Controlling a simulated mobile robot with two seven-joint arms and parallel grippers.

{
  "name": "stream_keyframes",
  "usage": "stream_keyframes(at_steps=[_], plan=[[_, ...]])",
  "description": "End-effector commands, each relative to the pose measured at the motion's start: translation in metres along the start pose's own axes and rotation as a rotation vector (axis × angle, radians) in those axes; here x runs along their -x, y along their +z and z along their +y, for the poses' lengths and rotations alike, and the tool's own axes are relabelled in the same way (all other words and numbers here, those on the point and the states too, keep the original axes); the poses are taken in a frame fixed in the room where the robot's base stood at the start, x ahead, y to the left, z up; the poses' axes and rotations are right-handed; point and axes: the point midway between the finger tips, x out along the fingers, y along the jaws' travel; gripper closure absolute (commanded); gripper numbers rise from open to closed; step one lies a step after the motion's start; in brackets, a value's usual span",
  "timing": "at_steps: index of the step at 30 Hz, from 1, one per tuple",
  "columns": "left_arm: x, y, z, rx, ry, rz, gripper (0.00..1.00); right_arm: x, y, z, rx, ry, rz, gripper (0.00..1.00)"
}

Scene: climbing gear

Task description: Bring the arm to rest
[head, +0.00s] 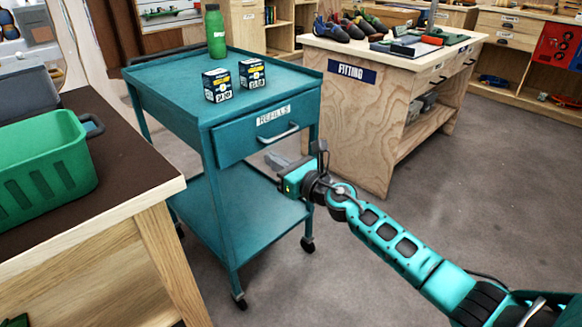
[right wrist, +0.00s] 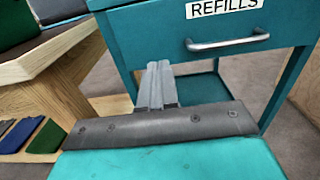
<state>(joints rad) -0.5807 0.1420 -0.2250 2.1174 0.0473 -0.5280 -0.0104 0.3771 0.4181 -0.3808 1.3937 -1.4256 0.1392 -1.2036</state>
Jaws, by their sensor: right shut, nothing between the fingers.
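My right arm reaches in from the lower right of the head view. Its gripper (head: 275,160) is in front of the teal cart, just below the drawer and its handle. In the right wrist view the two grey fingers (right wrist: 158,85) lie together, shut with nothing between them. The drawer labelled REFILLS (head: 265,130) is closed, and its metal handle (right wrist: 230,42) shows beyond the fingers. My left gripper is not in view.
The teal cart (head: 160,75) carries a green bottle (head: 215,32) and two small boxes (head: 217,85) (head: 252,73). A workbench with a green crate (head: 45,165) stands at left. The FITTING table (head: 340,120) stands behind right. The floor at right is clear.

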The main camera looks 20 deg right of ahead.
Motion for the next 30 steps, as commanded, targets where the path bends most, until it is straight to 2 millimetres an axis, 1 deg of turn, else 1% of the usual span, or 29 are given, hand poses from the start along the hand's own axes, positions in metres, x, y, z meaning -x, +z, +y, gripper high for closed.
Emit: stream_keyframes(at_steps=[1,6,10,14,17,20,23,24,26,27,29,30], plan=[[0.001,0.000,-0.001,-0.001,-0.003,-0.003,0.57,0.011,0.000,0.000,0.001,0.000,0.002,1.00],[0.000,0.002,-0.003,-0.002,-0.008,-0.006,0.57,0.034,-0.001,0.000,0.000,-0.001,0.001,1.00],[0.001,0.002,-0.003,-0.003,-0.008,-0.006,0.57,0.042,-0.001,0.000,-0.001,0.000,0.000,1.00],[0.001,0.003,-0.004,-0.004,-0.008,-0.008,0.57,0.045,-0.001,0.000,-0.001,0.000,0.000,1.00],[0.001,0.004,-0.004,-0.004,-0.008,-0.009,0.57,0.048,-0.004,0.005,-0.059,-0.003,-0.004,1.00],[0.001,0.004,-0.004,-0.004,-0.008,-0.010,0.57,0.059,-0.013,0.018,-0.273,-0.023,-0.017,1.00],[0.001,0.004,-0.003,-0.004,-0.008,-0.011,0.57,0.079,-0.030,0.036,-0.660,-0.075,-0.035,1.00],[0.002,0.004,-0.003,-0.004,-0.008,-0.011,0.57,0.090,-0.038,0.043,-0.847,-0.106,-0.042,1.00],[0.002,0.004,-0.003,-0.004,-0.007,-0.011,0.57,0.107,-0.052,0.054,-1.137,-0.162,-0.051,1.00],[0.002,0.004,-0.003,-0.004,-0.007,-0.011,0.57,0.120,-0.062,0.061,-1.328,-0.206,-0.057,1.00],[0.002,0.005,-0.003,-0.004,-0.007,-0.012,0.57,0.139,-0.077,0.072,-1.610,-0.280,-0.066,1.00],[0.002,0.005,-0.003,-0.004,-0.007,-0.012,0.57,0.152,-0.088,0.081,-1.792,-0.335,-0.072,1.00]])
